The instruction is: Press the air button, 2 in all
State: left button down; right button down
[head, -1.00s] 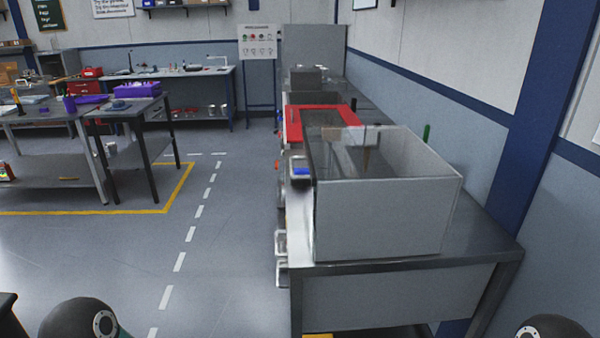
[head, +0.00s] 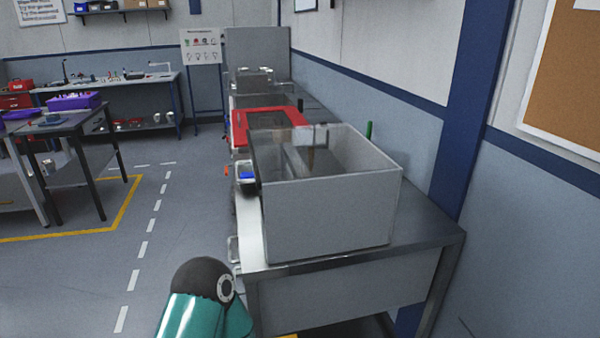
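I cannot make out an air button in the head view. A teal and black part of my own arm shows at the bottom. Neither of my grippers is in the frame.
Behind the enclosure is a red-framed station (head: 268,118), with a grey unit (head: 252,80) beyond. A green cylinder (head: 369,130) stands behind the enclosure. A dark table (head: 68,122) with a purple bin (head: 72,104) is at left. The floor between is clear.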

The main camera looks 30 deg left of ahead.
aim_at(245, 175)
jog(key=z, duration=0.15)
jog(key=k, duration=1.65)
jog(key=u, duration=0.4)
jog(key=i, duration=1.7)
